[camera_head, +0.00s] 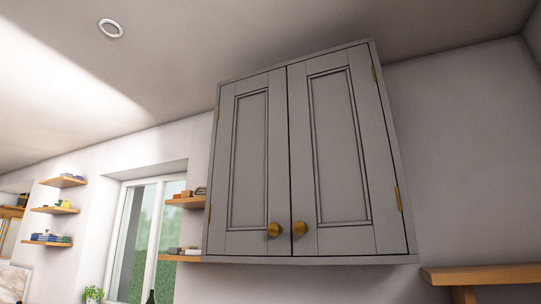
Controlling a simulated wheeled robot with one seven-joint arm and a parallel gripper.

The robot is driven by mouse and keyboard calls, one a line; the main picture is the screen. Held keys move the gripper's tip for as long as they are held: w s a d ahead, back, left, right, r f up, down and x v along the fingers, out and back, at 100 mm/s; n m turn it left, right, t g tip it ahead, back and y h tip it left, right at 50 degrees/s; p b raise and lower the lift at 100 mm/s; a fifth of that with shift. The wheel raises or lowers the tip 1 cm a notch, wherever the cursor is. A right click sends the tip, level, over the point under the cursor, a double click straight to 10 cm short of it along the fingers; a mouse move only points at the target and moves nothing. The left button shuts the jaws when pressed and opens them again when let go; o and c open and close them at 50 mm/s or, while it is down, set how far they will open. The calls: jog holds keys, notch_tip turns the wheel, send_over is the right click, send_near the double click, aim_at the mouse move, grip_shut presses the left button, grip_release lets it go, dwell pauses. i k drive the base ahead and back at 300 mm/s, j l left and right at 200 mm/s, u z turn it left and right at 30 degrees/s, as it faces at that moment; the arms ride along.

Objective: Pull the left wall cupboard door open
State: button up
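A grey two-door wall cupboard (310,259) hangs on the wall in the head view, seen from below. Its left door (252,160) is shut, with a round brass knob (274,230) near its lower right corner. The right door (332,150) is also shut, with a matching brass knob (299,228) near its lower left corner. Brass hinges show on the outer edges of both doors. My gripper is not in view, so its state cannot be seen.
Small wooden shelves with items (187,202) are on the wall just left of the cupboard. A window (140,240) and more shelves (55,210) are further left. A wooden ledge (480,274) juts out at the lower right. The space before the doors looks clear.

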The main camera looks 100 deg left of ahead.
aim_at(250, 209)
jog(key=k+j+u, duration=0.1)
jog(key=u, duration=1.2)
